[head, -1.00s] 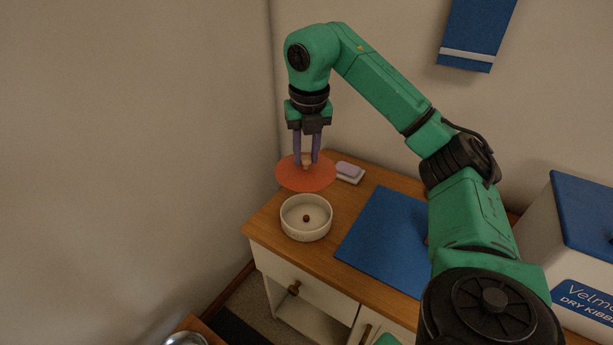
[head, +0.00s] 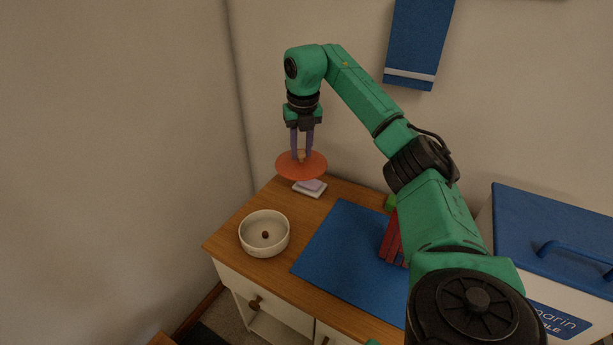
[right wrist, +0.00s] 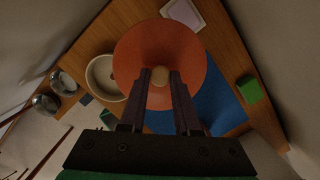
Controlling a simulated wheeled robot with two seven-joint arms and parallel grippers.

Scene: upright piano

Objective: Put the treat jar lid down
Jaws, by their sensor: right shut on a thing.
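The treat jar lid is an orange-red disc (head: 290,168) with a small wooden knob (right wrist: 159,122). My right gripper (head: 301,157) is shut on the knob and holds the lid roughly level, above the back left part of the wooden cabinet top. In the right wrist view the lid (right wrist: 150,50) fills the upper middle, with the knob between the two fingers. In the head view the lid partly overlaps the area just behind a small white and pink soap-like item. My left gripper is not in view.
A cream bowl (head: 280,244) with a small brown piece inside stands on the cabinet top (head: 235,220). A white-and-pink item (head: 310,188) lies near the back. A blue mat (head: 335,265) covers the middle; a red object (head: 391,240) is on it. A kibble bin (head: 540,240) stands right.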

